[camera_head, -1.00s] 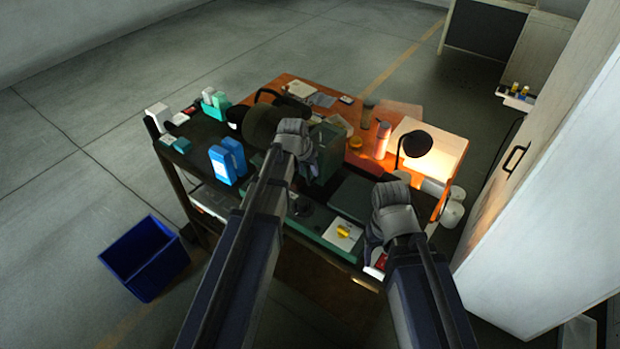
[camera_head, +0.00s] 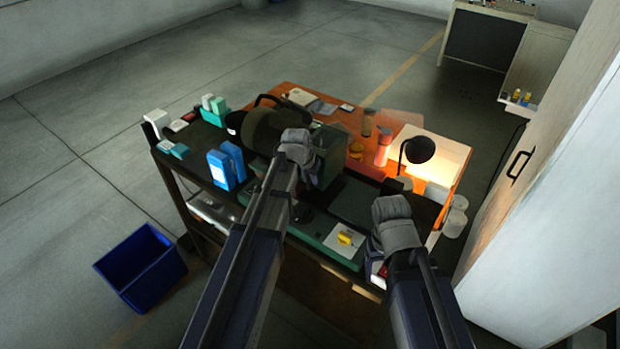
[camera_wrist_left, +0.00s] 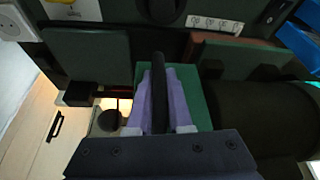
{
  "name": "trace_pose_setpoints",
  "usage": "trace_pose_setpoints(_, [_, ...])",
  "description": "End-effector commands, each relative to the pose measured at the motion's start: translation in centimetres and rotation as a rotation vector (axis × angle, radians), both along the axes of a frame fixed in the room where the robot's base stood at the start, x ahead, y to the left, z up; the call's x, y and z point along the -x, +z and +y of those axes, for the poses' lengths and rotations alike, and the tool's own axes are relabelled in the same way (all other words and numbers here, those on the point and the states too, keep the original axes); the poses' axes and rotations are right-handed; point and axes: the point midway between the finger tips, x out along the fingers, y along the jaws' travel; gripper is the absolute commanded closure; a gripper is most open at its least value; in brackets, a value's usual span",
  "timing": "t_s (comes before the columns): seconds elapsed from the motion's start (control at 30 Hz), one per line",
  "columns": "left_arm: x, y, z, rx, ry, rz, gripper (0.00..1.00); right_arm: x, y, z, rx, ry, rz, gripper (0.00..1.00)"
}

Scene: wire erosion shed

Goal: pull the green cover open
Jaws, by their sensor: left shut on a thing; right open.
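The green cover (camera_head: 333,152) is a dark green boxy part in the middle of the bench, partly hidden behind my left wrist in the head view. In the left wrist view, its green face (camera_wrist_left: 204,100) shows behind a black bar handle (camera_wrist_left: 158,85). My left gripper (camera_wrist_left: 158,78) has its purple fingers on both sides of that bar, shut on it. In the head view my left gripper (camera_head: 308,168) is mostly hidden by its own wrist. My right gripper (camera_head: 377,250) hangs over the bench's front right, open, its fingers mostly hidden.
A dark round cylinder (camera_head: 263,130) sits just left of the cover. Blue containers (camera_head: 226,165) stand further left, a black lamp (camera_head: 418,149) and red bottle (camera_head: 383,146) to the right. A white cabinet (camera_head: 545,215) bounds the right side. A blue bin (camera_head: 140,268) lies on the floor.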

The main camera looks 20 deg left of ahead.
Motion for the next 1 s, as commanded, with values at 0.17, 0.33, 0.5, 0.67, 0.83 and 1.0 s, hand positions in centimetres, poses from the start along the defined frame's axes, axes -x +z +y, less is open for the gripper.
trace_pose_setpoints(0.17, [0.00, 0.00, 0.03, 0.000, 0.000, 0.000, 1.00, 0.00, 0.00, 0.00, 0.000, 0.000, 0.000, 0.26])
trace_pose_setpoints(0.33, [0.00, 0.00, 0.03, 0.000, 0.000, 0.000, 1.00, 0.00, 0.00, 0.00, 0.000, 0.000, 0.000, 0.26])
trace_pose_setpoints(0.5, [0.00, 0.00, 0.03, 0.000, 0.000, 0.000, 1.00, 0.00, 0.00, 0.00, 0.000, 0.000, 0.000, 0.26])
trace_pose_setpoints(0.67, [0.00, 0.00, 0.03, 0.000, 0.001, 0.000, 1.00, 0.00, 0.00, 0.00, 0.000, 0.000, 0.000, 0.26])
trace_pose_setpoints(0.83, [0.01, 0.00, 0.02, 0.000, 0.001, 0.000, 1.00, 0.00, 0.00, 0.00, 0.000, 0.000, 0.000, 0.26])
trace_pose_setpoints(1.0, [0.01, 0.00, 0.02, 0.000, 0.001, 0.000, 1.00, 0.00, 0.00, 0.00, 0.000, 0.000, 0.000, 0.26])
